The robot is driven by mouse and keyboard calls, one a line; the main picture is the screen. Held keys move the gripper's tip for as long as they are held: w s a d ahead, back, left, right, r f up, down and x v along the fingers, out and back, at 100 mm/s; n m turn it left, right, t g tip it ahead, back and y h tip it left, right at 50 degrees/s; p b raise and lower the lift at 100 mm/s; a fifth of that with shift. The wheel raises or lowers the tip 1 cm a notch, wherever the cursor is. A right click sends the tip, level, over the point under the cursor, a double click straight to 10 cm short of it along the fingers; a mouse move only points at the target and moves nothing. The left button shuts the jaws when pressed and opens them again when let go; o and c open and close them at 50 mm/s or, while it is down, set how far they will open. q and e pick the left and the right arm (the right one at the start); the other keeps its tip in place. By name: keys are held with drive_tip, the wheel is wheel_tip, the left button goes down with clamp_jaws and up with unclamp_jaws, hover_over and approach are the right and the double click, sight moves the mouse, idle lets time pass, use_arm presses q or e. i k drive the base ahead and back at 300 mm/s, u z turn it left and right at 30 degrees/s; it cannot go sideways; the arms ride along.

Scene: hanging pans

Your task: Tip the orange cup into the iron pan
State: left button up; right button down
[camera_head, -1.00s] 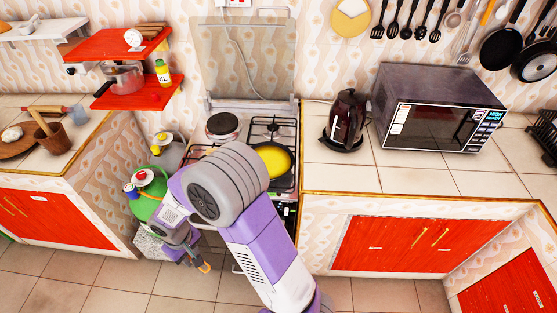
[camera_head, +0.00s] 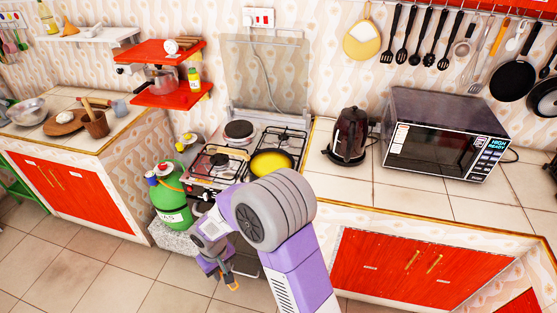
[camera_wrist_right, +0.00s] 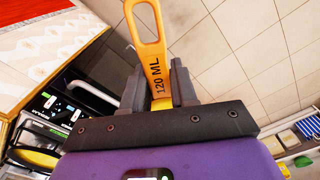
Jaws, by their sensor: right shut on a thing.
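My right gripper (camera_wrist_right: 160,88) is shut on the orange cup's flat handle (camera_wrist_right: 154,58), marked "120 ML", which has a loop at its far end. The cup's bowl is not visible in the wrist view. In the head view my right gripper (camera_head: 228,276) hangs low in front of the stove, with a bit of orange at its tip. A dark-rimmed pan with a yellow inside (camera_head: 271,163) sits on the stove's right front burner, behind and above the gripper. Black pans (camera_head: 512,82) hang on the wall at right; I cannot tell which pan is the iron one. My left gripper is out of view.
The stove (camera_head: 225,165) stands between two counters. A green gas cylinder (camera_head: 170,200) is at its left. A kettle (camera_head: 348,137) and microwave (camera_head: 445,135) stand on the right counter. Red shelves (camera_head: 172,95) hang at left. Floor in front is open.

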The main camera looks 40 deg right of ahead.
sight(265, 161)
drive_tip(key=z, duration=0.85)
drive_tip(key=i, duration=0.5)
